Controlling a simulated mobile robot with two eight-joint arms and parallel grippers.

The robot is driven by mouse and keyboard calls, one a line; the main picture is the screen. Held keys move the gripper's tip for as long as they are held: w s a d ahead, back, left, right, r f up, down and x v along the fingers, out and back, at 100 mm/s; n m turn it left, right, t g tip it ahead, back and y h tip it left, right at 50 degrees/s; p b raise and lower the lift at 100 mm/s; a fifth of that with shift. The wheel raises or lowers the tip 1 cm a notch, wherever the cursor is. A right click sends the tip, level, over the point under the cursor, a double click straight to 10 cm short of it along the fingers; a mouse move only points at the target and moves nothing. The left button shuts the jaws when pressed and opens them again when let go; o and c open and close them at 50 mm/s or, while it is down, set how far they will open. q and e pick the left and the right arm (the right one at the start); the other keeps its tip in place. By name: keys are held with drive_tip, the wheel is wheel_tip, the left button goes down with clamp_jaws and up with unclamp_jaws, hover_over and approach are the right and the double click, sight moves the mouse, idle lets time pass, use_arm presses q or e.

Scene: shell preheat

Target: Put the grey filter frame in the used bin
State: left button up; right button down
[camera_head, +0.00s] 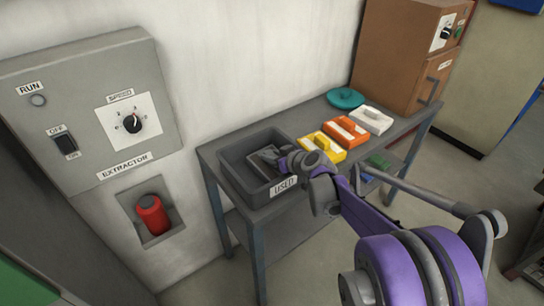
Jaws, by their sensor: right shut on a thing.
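The used bin (234,178) is a dark grey open box with a "USED" label, on the left end of a grey table. The grey filter frame (261,164) is inside the bin's opening, tilted. My right gripper (281,160) reaches over the bin's right side and is shut on the frame. The fingers and the frame's right part are partly hidden by the gripper, and I cannot tell whether the frame touches the bin floor. My left gripper is not in view.
On the table (320,117) stand a yellow frame (322,147), an orange frame (345,131), a white frame (371,120) and a teal round thing (345,98). A brown cabinet (395,50) is at the back. An extractor panel (88,110) and red cylinder (152,215) are at left.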

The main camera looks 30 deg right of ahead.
drive_tip(key=c, duration=1)
unclamp_jaws()
drive_tip(key=shift+f, duration=0.15)
drive_tip(key=o, duration=0.4)
drive_tip(key=shift+o, duration=0.2)
drive_tip(key=shift+r, duration=0.25)
drive_tip(key=p+v, duration=0.1)
drive_tip(key=v, duration=1.1)
